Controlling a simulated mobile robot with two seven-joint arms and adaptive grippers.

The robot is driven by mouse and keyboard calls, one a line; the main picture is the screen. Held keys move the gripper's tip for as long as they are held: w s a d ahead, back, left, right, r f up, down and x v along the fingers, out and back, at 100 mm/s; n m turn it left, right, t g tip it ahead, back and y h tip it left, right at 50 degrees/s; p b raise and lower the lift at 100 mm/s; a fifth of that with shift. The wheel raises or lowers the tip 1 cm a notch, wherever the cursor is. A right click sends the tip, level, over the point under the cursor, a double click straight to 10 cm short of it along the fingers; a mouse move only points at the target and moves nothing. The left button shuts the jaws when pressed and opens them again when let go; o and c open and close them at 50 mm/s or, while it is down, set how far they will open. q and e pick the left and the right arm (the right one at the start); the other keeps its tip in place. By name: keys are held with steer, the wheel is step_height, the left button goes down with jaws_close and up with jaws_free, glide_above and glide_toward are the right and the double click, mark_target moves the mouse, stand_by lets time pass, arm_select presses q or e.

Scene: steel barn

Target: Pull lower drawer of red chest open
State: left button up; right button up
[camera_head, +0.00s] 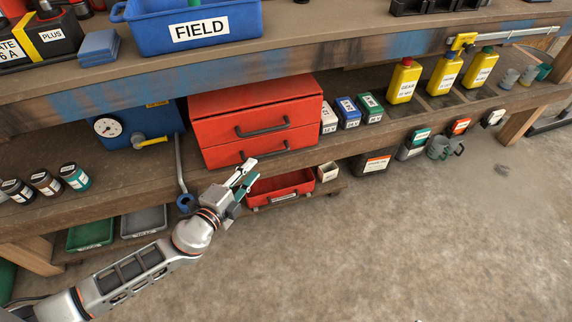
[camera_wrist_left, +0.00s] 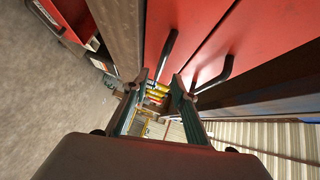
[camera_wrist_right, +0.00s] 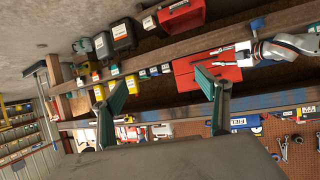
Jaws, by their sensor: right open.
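The red chest (camera_head: 255,95) sits on the lower shelf of the bench, with two drawers that look shut. Its lower drawer (camera_head: 225,155) has a dark bar handle, partly behind my left gripper (camera_head: 247,175). In the left wrist view the lower drawer's handle (camera_wrist_left: 168,52) lies just beyond the fingertips, and the upper handle (camera_wrist_left: 218,78) is to the right. My left gripper is open, its fingers apart and holding nothing; I cannot tell whether it touches the handle. My right gripper (camera_wrist_right: 163,85) is open and empty, away from the chest (camera_wrist_right: 205,72).
A red open bin (camera_head: 282,188) stands below the chest. A blue box with a gauge (camera_head: 140,122) is left of it; small labelled boxes (camera_head: 348,113) are right. The shelf edge runs under the chest. The concrete floor (camera_head: 400,240) in front is clear.

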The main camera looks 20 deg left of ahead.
mark_target(263, 157)
arm_select(q)
steer(key=shift+b+x, duration=0.35)
steer(key=shift+x, duration=3.75)
steer(key=shift+s+d, duration=0.1)
jaws_close()
